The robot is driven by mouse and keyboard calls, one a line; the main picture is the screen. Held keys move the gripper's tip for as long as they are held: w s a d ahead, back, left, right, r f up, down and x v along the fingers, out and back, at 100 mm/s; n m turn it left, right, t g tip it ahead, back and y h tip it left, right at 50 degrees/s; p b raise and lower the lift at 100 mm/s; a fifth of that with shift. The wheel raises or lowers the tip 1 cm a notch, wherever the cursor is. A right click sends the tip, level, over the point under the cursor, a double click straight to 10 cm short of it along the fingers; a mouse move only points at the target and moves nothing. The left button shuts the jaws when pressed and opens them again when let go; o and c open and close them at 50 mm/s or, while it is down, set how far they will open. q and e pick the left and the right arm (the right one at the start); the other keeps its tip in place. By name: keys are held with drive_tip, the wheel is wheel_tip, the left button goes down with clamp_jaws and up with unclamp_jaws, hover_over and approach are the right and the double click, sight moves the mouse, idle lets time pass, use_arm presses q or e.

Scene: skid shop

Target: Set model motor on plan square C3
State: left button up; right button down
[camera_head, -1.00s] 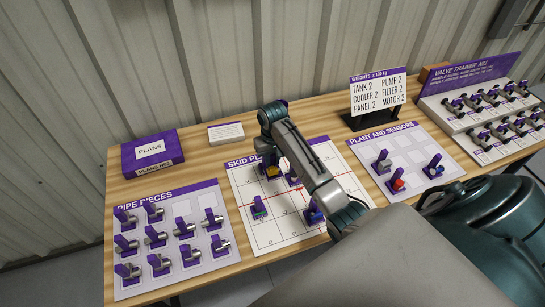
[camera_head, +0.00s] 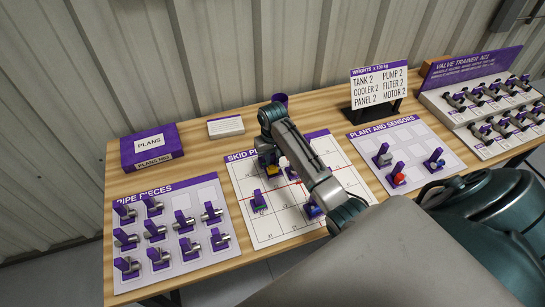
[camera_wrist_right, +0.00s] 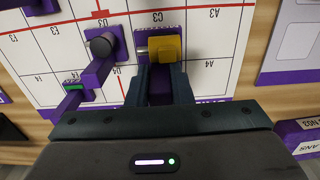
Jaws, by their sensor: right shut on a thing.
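My right gripper (camera_wrist_right: 159,88) is shut on the purple grip of a piece with a yellow block (camera_wrist_right: 166,48) and a grey end at its left. I take this piece for the model motor. It is over the white plan sheet (camera_wrist_right: 228,75), close to the printed C3 label; I cannot tell whether it touches the sheet. In the head view the yellow block (camera_head: 271,171) shows low beside my right arm, which hides part of the plan sheet (camera_head: 243,181). My left gripper is not in view.
A purple piece with a dark round end (camera_wrist_right: 101,45) stands close beside the held piece. A green-topped piece (camera_head: 258,201) and a blue piece (camera_head: 312,210) are also on the plan. The pipe board (camera_head: 128,285) lies left, the plant board (camera_head: 418,145) right.

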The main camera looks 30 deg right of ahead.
sight(272, 163)
drive_tip(key=shift+f, duration=1.55)
drive_tip(key=shift+r+p, duration=0.1)
drive_tip(key=shift+p, duration=0.25)
drive_tip(key=shift+f+b, duration=0.3)
drive_tip(key=shift+f, duration=0.5)
drive_tip(key=c, duration=1.2)
unclamp_jaws()
drive_tip(key=shift+r, duration=0.1)
